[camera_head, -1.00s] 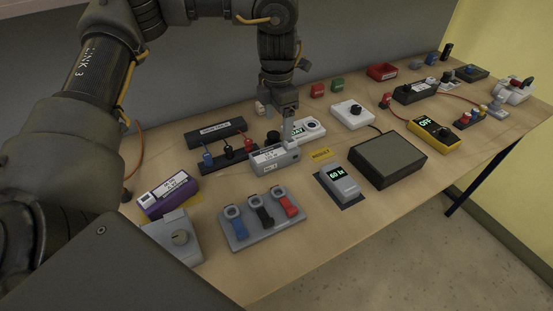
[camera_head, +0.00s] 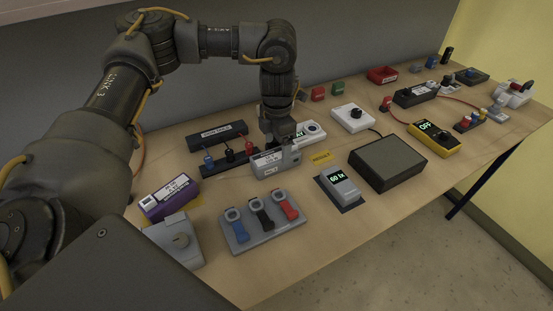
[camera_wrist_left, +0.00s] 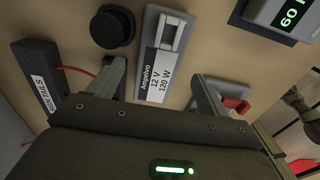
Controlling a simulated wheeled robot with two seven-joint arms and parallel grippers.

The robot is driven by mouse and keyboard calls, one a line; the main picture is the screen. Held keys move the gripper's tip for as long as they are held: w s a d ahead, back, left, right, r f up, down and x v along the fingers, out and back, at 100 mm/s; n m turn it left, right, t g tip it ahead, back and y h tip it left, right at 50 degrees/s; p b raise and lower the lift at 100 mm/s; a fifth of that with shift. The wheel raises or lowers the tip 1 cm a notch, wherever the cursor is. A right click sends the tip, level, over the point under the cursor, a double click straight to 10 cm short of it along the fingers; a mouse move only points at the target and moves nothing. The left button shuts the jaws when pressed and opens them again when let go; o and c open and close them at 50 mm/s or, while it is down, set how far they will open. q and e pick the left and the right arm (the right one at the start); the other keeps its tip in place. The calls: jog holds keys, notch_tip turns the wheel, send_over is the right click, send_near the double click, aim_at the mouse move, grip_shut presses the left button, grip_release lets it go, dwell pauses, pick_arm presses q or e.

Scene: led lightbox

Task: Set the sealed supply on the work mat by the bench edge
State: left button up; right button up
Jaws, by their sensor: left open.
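A grey supply box with a white label stands on the bench in the head view (camera_head: 268,162). In the left wrist view the supply (camera_wrist_left: 156,62) shows its label, "12 V 120 W". My left gripper (camera_head: 281,143) is over it, pointing down, and hides part of its top. In the wrist view its open fingers (camera_wrist_left: 157,72) stand apart on either side of the supply; I cannot tell whether they touch it. A dark mat (camera_head: 349,207) lies near the front bench edge under a grey meter (camera_head: 341,182). My right gripper is not in view.
A three-switch panel (camera_head: 262,238) and a purple labelled box (camera_head: 158,208) stand at front left. A large dark box (camera_head: 388,161) is right of the meter. Bare wood lies between the supply and the meter.

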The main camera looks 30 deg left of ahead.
aim_at(277, 154)
pick_arm(q)
jog(key=shift+a+f, duration=0.1)
jog(key=shift+f, duration=1.4)
jog(key=shift+c, duration=0.5)
jog(key=shift+w, duration=0.1)
jog(key=c, duration=1.4)
jog(key=shift+r, duration=0.15)
